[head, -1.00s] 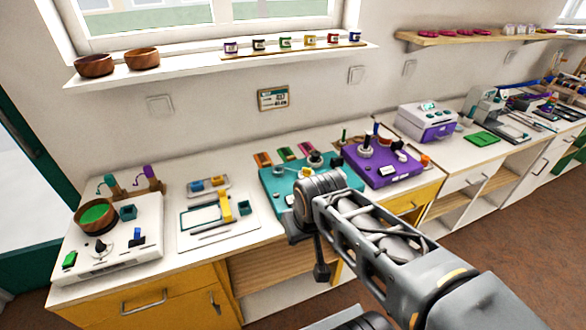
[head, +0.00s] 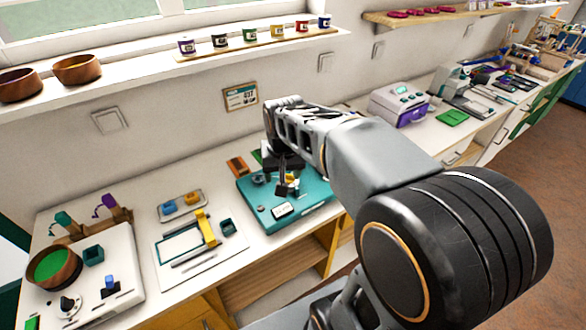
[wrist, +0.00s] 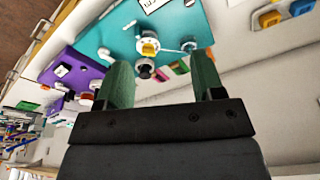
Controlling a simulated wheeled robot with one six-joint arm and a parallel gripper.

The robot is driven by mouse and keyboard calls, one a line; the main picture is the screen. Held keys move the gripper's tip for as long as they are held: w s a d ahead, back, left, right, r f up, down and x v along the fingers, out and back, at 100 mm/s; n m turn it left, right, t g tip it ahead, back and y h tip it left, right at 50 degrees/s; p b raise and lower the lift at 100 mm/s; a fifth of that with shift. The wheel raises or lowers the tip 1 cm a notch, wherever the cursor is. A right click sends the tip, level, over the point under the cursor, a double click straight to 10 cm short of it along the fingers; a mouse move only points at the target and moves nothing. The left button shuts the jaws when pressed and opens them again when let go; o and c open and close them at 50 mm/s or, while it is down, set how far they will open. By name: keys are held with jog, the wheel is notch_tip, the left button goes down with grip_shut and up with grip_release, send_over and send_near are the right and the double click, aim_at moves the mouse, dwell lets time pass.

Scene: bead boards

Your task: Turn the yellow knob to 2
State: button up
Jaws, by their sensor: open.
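The teal board (head: 317,199) lies on the counter; it also shows at the top of the wrist view (wrist: 100,35). The yellow knob (wrist: 149,49) sits on a round white dial on this board. In the head view it is a small yellow spot (head: 291,178), partly hidden by my gripper. My gripper (head: 283,188) is over the board, pointing down. In the wrist view its two green fingers (wrist: 161,60) are apart with nothing held, and the knob appears between their tips. I cannot read the dial's marks or the knob's setting.
A black knob (wrist: 145,67) and a thin white lever (wrist: 188,46) are close to the yellow knob. The purple board (wrist: 82,72) lies beside the teal one. A white board with a yellow block (head: 207,228) is to its left.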

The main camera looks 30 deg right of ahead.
jog(key=w+d+m+g+p, duration=0.1)
jog(key=w+d+m, duration=0.1)
jog(key=w+d, duration=0.3)
jog(key=m+g+p, duration=0.1)
jog(key=m+p, duration=0.1)
send_near(290, 178)
jog(key=f, duration=0.4)
jog(key=f+p, duration=0.1)
jog(key=f, duration=0.1)
jog(key=shift+w+d, duration=0.25)
jog(key=shift+w, duration=0.05)
jog(key=shift+f, duration=1.05)
jog(key=c, duration=0.9)
jog(key=shift+c, duration=0.2)
